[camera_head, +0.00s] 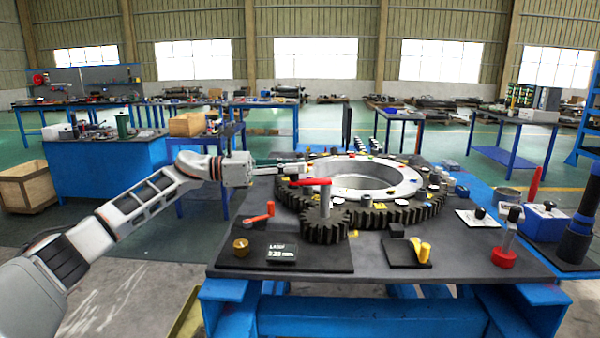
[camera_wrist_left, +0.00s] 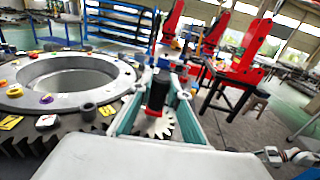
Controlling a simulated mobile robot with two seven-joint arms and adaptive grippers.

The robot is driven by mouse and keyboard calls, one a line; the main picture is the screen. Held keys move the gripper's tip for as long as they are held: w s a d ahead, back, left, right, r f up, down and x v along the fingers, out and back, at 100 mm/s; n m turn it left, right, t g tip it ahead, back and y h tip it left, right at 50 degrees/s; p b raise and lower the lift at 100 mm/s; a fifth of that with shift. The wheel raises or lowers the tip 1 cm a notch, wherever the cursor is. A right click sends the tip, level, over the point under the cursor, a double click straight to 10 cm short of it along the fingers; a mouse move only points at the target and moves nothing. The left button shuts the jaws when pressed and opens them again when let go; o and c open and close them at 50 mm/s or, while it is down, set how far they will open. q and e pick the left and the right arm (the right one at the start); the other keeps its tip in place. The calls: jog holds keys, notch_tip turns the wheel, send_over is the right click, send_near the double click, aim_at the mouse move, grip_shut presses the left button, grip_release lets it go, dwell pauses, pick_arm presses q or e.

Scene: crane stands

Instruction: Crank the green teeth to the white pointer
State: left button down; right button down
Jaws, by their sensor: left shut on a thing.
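The large grey toothed ring (camera_head: 408,212) lies flat on the dark bench top, with coloured tags on its rim. A small dark pinion (camera_head: 324,232) meshes with it at the front left. A post with a red crank arm (camera_head: 312,182) stands on the pinion. My left gripper (camera_head: 292,169) is at the crank arm's left end. In the left wrist view its teal fingers are shut around the upright black crank handle (camera_wrist_left: 159,88), with red showing below it. I cannot make out green teeth or tell which white mark is the pointer. My right gripper is not in view.
Yellow cylinders (camera_head: 421,250) stand on a dark plate, with a red-based lever (camera_head: 504,257) further right. Loose small pieces crowd the ring's rim.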

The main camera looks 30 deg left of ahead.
pick_arm(q)
jog(key=shift+w+a+r+b, duration=0.1)
jog(key=shift+w+a+b, duration=0.2)
jog(key=shift+w+b, duration=0.2)
jog(key=shift+w+a+r+b, duration=0.1)
jog(key=shift+w+a+b, duration=0.15)
jog(key=shift+w+b, duration=0.2)
jog(key=shift+w, duration=0.1)
jog(key=c, duration=1.9)
grip_release()
jog(key=shift+d+f, duration=0.1)
jog(key=v, duration=1.2)
